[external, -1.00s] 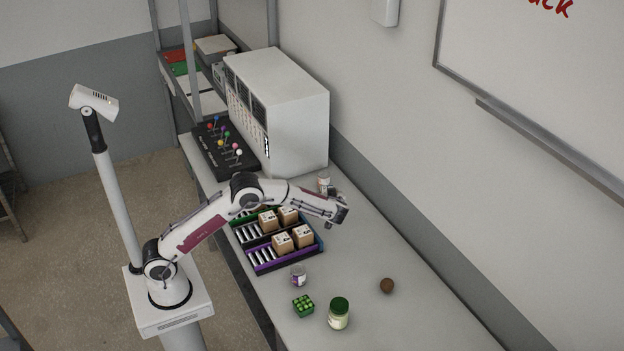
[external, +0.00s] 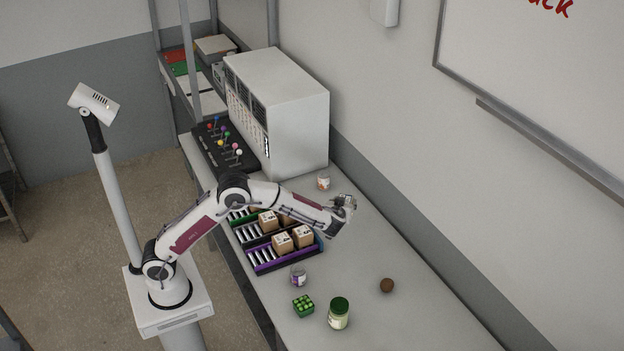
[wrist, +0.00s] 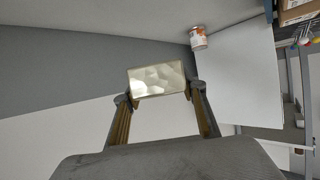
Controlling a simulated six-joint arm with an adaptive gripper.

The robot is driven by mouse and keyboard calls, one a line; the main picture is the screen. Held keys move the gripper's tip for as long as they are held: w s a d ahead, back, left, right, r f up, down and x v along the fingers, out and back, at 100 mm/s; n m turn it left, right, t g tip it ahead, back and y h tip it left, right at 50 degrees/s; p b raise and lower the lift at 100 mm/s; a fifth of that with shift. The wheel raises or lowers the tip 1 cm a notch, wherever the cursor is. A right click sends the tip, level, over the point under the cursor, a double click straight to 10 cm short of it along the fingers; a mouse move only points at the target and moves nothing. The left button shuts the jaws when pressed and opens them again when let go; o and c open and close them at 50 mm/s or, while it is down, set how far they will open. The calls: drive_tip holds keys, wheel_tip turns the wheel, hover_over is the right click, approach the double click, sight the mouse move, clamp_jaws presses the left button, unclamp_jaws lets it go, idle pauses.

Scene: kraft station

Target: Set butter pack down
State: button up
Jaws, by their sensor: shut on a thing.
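The butter pack (wrist: 157,80) is a pale block with a glossy, whitish-grey face in the wrist view. It sits between the two fingers of my gripper (wrist: 159,100), which are shut on it from both sides. In the external view my gripper (external: 346,206) is out over the right side of the table, past the box trays. The pack is too small there to tell apart from the fingers. I cannot tell its exact height above the table.
Trays with brown boxes (external: 282,243) lie under my forearm. A small orange-labelled jar (external: 323,183) stands behind my gripper. A purple-labelled jar (external: 298,277), green crate (external: 303,306), green-lidded jar (external: 339,314) and brown ball (external: 387,285) are in front. A white cabinet (external: 290,110) stands at the back.

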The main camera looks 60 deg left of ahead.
drive_tip(key=d+m+t+h, duration=0.2)
drive_tip(key=d, duration=0.3)
drive_tip(key=m+t+h, duration=0.1)
drive_tip(key=m+h, duration=0.1)
drive_tip(key=m, duration=0.1)
hover_over(355, 251)
wheel_tip(355, 251, down, 4)
drive_tip(key=r, duration=0.1)
drive_tip(key=shift+f, duration=0.2)
drive_tip(key=shift+a+f, duration=0.1)
drive_tip(key=shift+f, duration=3.05)
drive_tip(key=shift+f, duration=1.85)
drive_tip(key=shift+f, duration=0.15)
